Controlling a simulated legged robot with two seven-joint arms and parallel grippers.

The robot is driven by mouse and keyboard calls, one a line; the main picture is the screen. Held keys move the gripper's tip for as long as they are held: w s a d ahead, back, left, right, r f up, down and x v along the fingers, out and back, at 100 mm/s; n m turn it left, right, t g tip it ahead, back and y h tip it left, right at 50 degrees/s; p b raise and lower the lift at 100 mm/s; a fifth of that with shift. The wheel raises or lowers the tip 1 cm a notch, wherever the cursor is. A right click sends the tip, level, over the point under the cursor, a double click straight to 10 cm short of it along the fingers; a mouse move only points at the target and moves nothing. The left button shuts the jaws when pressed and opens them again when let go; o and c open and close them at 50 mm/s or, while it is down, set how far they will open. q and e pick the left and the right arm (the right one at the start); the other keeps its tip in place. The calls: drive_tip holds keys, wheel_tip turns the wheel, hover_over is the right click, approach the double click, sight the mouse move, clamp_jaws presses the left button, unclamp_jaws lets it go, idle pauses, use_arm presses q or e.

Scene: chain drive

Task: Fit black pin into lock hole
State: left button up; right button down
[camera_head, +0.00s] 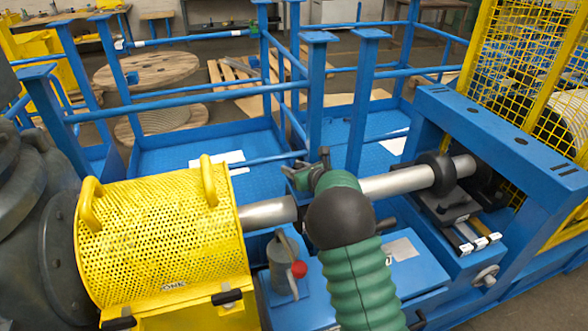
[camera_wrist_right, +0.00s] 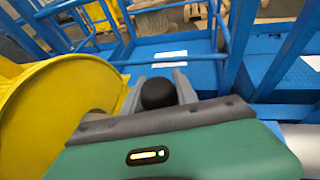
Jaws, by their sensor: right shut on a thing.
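My right gripper (camera_head: 303,178) is at the end of the green-sleeved arm, above the metal shaft. The sleeve and its black joint hide part of it. In the right wrist view the two grey fingers of the gripper (camera_wrist_right: 159,88) are closed around a round black knob (camera_wrist_right: 158,93), which looks like the top of the black pin. The rest of the pin is hidden below the knob and behind the wrist housing. I cannot make out the lock hole in either view. My left gripper is not in view.
A yellow perforated guard (camera_head: 160,235) stands left of the gripper. The metal shaft (camera_head: 268,213) runs from it to a black collar (camera_head: 437,174). Blue railings (camera_head: 190,103) rise behind.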

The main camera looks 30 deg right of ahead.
drive_tip(key=c, duration=0.9)
unclamp_jaws()
drive_tip(key=shift+a, duration=0.15)
drive_tip(key=v, duration=1.6)
drive_tip(key=shift+s+r, duration=0.1)
drive_tip(key=shift+s, duration=0.3)
